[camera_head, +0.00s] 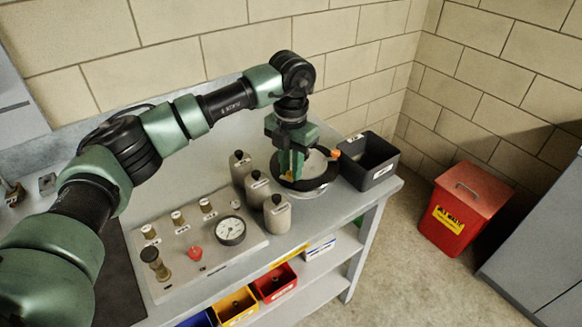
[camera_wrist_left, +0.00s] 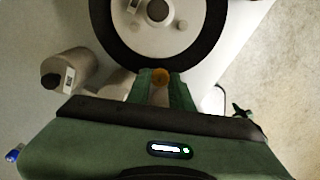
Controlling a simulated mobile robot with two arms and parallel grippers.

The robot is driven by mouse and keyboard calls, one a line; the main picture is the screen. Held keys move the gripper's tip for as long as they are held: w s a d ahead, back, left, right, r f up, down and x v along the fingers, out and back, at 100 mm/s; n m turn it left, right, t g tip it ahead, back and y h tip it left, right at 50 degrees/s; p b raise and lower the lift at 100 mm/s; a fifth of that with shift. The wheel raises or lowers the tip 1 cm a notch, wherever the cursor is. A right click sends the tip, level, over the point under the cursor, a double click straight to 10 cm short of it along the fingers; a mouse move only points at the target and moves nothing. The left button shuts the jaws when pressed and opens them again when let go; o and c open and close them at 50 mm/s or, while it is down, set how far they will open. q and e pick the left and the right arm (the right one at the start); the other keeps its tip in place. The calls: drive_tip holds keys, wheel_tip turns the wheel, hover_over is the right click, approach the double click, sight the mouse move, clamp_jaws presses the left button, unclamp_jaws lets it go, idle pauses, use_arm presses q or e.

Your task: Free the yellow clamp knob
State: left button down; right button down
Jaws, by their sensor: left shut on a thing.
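The yellow clamp knob (camera_wrist_left: 161,76) is between my left fingertips in the left wrist view, at the rim of a round black-edged vessel (camera_wrist_left: 108,48). My left gripper (camera_wrist_left: 160,80) is shut on it. In the head view my left gripper (camera_head: 290,172) points down at the near left rim of the vessel (camera_head: 318,182), and a bit of the yellow knob (camera_head: 288,176) shows beside the fingers. How tightly the knob sits on the rim cannot be seen. My right gripper is in neither view.
An orange knob (camera_head: 335,154) is on the vessel's right rim. Several grey bottles (camera_head: 277,214) stand close left of the vessel. A black bin (camera_head: 369,162) stands close right. A panel with a gauge (camera_head: 231,230) and a red knob (camera_head: 194,253) lies nearer. A red waste bin (camera_head: 459,212) stands on the floor.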

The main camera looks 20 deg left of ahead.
use_arm(q)
drive_tip(key=shift+w+r, duration=0.1)
drive_tip(key=shift+r, duration=0.05)
idle(0.3)
drive_tip(key=c, duration=1.3)
unclamp_jaws()
drive_tip(key=shift+o, duration=0.2)
wheel_tip(320, 180, up, 8)
drive_tip(key=shift+f+b, duration=0.15)
drive_tip(key=shift+b, duration=0.5)
